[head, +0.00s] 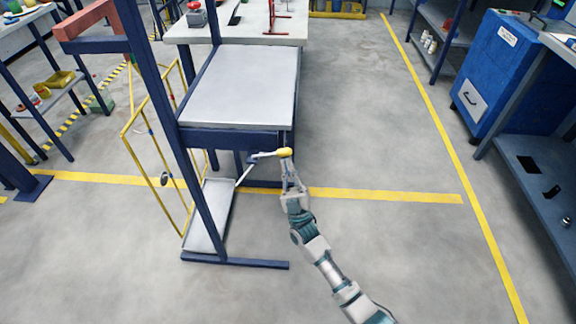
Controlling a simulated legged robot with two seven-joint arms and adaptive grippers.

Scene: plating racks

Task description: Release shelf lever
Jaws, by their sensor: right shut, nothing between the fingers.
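A blue-framed rack stands left of centre, with a light grey upper shelf (240,88) and a lower shelf (208,222). A lever with a yellow knob (285,152) sticks out to the right below the front edge of the upper shelf. My right gripper (289,168) is at the yellow knob, just below it in the picture. Its fingers are shut with nothing between them. I cannot tell whether they touch the knob. My left gripper is not in view.
A white-topped table (260,22) stands behind the rack. A yellow wire frame (150,150) is on the rack's left. A blue cabinet (497,75) and a dark bench (540,165) stand at the right. The grey floor between the rack and the bench is clear.

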